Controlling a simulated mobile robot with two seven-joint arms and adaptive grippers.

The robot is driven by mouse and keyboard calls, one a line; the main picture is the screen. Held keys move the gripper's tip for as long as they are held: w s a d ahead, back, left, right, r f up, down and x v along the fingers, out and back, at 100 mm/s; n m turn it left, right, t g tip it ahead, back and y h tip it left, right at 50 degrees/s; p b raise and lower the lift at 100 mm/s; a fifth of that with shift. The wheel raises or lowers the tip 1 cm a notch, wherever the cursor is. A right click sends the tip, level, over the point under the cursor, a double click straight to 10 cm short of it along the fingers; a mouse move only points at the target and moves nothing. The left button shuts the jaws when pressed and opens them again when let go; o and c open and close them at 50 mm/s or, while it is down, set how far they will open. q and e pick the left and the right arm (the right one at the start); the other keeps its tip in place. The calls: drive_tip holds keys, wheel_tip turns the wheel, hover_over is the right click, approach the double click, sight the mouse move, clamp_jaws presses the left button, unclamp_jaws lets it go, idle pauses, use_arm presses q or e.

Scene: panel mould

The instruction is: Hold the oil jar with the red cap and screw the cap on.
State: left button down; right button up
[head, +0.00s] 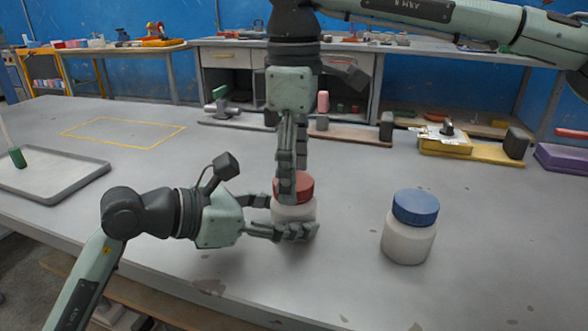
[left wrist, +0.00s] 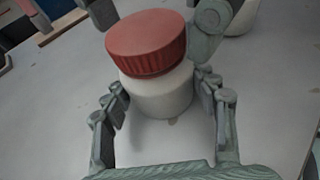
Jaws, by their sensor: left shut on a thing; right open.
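The white oil jar (head: 295,212) with the red cap (head: 300,187) stands upright on the grey table, near the middle of the head view. My left gripper (head: 300,232) is shut around the jar's white body from the left. The left wrist view shows the jar body (left wrist: 157,95) between its fingers. The red cap (left wrist: 147,42) sits on top of the jar and looks slightly tilted there; whether it is threaded cannot be told. My right gripper (head: 292,180) points down from above, open, with its fingers at the cap, partly hiding it. Contact with the cap is unclear.
A second white jar with a blue cap (head: 415,208) stands to the right. A grey tray (head: 55,190) lies at the left, and a yellow taped rectangle (head: 125,130) is behind it. Fixtures and a yellow block (head: 445,145) line the back. The front table is mostly clear.

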drive_tip(key=shift+r, duration=2.25)
drive_tip(key=shift+c, duration=0.3)
